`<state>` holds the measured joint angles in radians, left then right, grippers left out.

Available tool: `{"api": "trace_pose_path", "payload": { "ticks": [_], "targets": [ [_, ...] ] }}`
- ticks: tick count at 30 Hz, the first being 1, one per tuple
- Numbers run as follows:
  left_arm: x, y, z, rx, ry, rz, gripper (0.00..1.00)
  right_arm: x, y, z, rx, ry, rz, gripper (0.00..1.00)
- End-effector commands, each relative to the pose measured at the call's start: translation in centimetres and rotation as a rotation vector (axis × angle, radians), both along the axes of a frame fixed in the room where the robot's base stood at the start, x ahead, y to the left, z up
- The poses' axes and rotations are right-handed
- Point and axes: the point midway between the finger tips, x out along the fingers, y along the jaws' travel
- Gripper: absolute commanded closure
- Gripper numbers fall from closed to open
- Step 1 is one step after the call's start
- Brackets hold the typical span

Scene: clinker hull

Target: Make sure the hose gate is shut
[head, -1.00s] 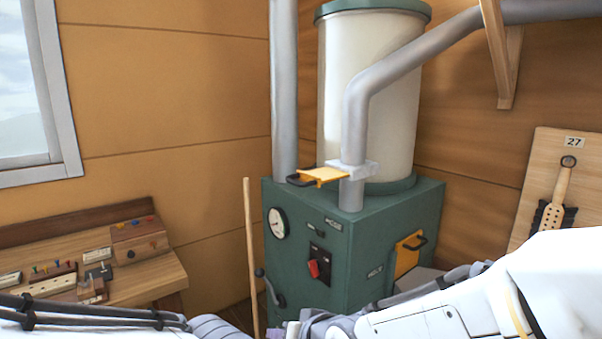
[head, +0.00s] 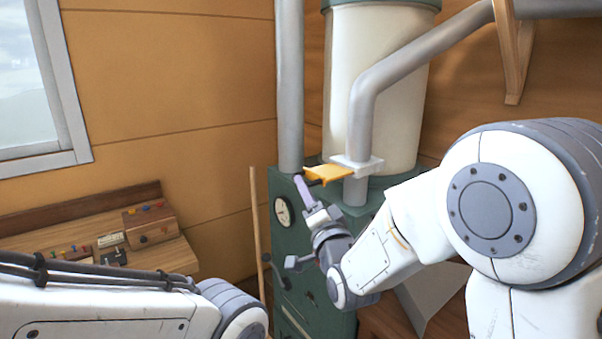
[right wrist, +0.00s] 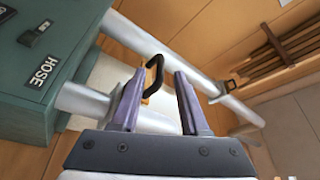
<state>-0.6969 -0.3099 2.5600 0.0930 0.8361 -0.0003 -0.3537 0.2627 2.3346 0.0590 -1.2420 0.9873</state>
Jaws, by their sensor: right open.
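The hose gate is a yellow slide plate (head: 328,174) with a black handle, set in a pale collar (head: 357,166) on the bent grey pipe (head: 362,115). Much of the plate sticks out of the collar to the left. My right gripper (head: 302,188) is open at the plate's handle end, its purple fingers pointing up. In the right wrist view the black handle (right wrist: 153,75) shows between the two open fingers (right wrist: 159,80); I cannot tell whether they touch it. A HOSE label (right wrist: 45,72) is on the green cabinet beside the pipe. My left gripper is out of view.
The green cabinet (head: 290,240) has a round gauge (head: 283,211) and carries a cream cylinder (head: 378,90). A second grey pipe (head: 290,90) stands just left of the gate. A bench (head: 165,258) with small switches is at left.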

Motion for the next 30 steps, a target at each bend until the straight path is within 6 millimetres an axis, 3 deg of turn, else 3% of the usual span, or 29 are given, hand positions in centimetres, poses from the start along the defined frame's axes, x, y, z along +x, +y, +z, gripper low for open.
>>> {"api": "trace_pose_path", "payload": {
  "ticks": [3, 9, 19, 22, 23, 30],
  "targets": [
    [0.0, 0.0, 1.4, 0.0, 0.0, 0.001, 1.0, 2.0, 0.6, 0.7, 0.0, 0.001, -0.001, 0.55],
    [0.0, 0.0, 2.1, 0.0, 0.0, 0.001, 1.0, 3.8, 1.1, 1.0, -0.001, 0.001, -0.001, 0.55],
    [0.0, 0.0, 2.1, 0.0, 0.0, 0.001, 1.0, 4.0, 1.2, 0.9, -0.001, 0.001, -0.001, 0.55],
    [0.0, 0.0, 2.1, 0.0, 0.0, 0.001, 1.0, 4.0, 1.2, 0.9, -0.001, 0.0, 0.0, 0.94],
    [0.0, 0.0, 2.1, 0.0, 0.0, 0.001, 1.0, 4.0, 1.2, 0.9, -0.001, 0.0, 0.0, 1.0],
    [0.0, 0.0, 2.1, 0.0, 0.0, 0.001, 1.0, 4.0, 1.3, 1.0, -0.001, -0.003, 0.001, 1.0]
  ]
}}
